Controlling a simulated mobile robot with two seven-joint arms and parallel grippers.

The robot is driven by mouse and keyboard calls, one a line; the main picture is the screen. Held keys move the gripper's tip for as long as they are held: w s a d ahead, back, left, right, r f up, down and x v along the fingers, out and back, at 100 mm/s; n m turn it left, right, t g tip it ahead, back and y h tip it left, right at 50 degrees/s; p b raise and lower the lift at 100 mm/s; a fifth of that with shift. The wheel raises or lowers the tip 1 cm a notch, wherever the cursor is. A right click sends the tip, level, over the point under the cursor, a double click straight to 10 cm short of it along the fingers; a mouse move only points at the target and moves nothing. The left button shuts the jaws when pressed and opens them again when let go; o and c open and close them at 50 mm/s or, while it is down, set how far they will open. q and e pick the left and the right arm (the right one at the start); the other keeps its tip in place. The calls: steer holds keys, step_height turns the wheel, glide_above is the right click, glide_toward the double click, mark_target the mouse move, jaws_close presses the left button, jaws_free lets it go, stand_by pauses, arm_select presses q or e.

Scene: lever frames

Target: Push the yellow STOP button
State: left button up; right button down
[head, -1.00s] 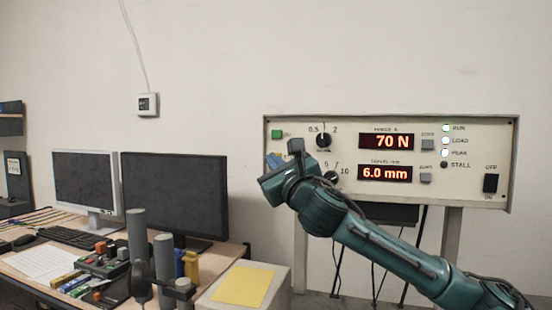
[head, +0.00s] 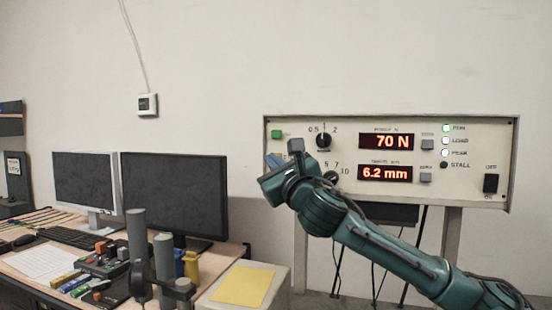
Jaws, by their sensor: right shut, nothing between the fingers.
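The control panel (head: 475,132) is a pale box on the right, mounted in front of the wall. A green button (head: 277,134) is at its upper left. The yellow STOP button is not visible; my right gripper and wrist cover the part of the panel below the green button. My left gripper is not in view.
The panel also has an upper knob (head: 323,141), a partly covered lower knob (head: 331,178), displays reading 70 N (head: 387,142) and 6.2 mm (head: 385,173), and a black OFF switch (head: 490,183). A cluttered desk with monitors (head: 172,195) stands left.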

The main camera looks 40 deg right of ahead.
steer(key=shift+d, duration=0.1)
stand_by(0.5)
steer(key=shift+w+d, duration=0.2)
steer(key=shift+d, duration=0.1)
steer(key=shift+w+d+p, duration=0.15)
steer(key=shift+d+p, duration=0.15)
steer(key=shift+d, duration=0.05)
stand_by(0.6)
steer(key=shift+a, duration=0.15)
steer(key=shift+s+a, duration=0.35)
steer(key=shift+a, duration=0.2)
steer(key=a, duration=0.1)
steer(key=s+a+p, duration=0.1)
steer(key=a, duration=0.1)
steer(key=s+a+p, duration=0.1)
steer(key=shift+s+a, duration=0.15)
steer(key=shift+a, duration=0.1)
stand_by(0.4)
stand_by(1.4)
